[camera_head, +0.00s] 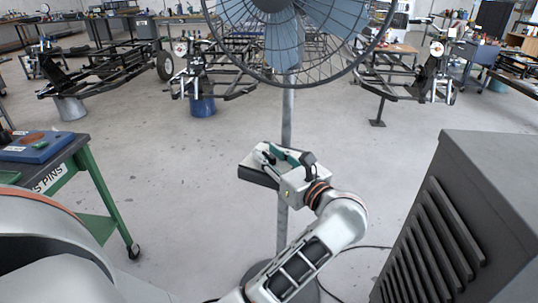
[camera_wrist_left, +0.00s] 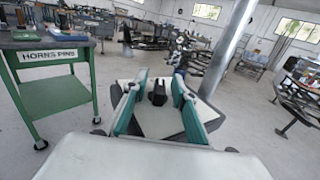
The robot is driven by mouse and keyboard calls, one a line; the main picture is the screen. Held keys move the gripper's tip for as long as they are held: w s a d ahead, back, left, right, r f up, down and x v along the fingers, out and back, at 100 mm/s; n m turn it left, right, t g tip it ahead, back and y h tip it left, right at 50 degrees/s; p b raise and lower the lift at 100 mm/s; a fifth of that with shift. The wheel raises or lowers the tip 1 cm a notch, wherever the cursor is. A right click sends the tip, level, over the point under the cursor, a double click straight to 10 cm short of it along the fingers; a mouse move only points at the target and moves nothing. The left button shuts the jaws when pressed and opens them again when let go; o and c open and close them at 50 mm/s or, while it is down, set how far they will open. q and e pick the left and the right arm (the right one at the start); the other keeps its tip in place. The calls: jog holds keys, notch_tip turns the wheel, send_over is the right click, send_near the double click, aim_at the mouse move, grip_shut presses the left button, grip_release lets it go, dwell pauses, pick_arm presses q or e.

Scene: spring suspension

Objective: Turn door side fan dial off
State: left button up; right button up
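The fan (camera_head: 285,28) stands in the top middle of the head view on a grey pole (camera_head: 287,118). A dark control box with a light top (camera_head: 250,173) sits at the pole, partly covered by my left gripper (camera_head: 272,155). In the left wrist view the left gripper (camera_wrist_left: 160,84) is open, its teal fingers apart over the light top of the box (camera_wrist_left: 160,122). A black dial (camera_wrist_left: 158,92) stands between the fingers; I cannot tell whether they touch it. Its setting is not readable. A second dial does not show. My right gripper is not in view.
A green-framed table (camera_head: 95,190) with a blue case (camera_head: 38,147) stands at the left. A dark louvred cabinet (camera_head: 470,215) stands close at the right. The pole (camera_wrist_left: 228,50) rises just beyond the gripper. Vehicle frames (camera_head: 110,70) stand behind; the floor between is clear.

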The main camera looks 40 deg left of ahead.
aim_at(269, 154)
pick_arm(q)
notch_tip(269, 154, up, 10)
dwell(0.6)
dwell(0.4)
